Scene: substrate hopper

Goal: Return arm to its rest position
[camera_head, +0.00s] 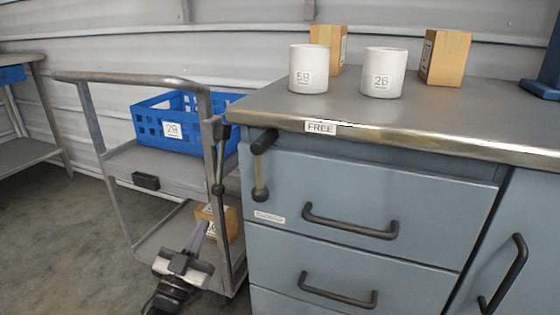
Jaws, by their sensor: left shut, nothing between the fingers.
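My left gripper (201,230) shows low in the head view, left of the drawer cabinet. Its fingers point up and away, and they are shut with nothing between them. In the picture it overlaps the lower shelf of the grey trolley (140,81), and its fingertips appear close to a cardboard box (232,222) there. I cannot tell whether they touch the box. Most of my left arm is below the frame. My right gripper is not in view.
A blue crate (190,136) labelled 29 stands on the trolley's upper shelf. Two white containers (309,69), (384,73) and two cardboard boxes (335,42), (445,57) stand on the cabinet worktop (450,115). Drawer handles (350,226) project from its front. Floor at lower left is clear.

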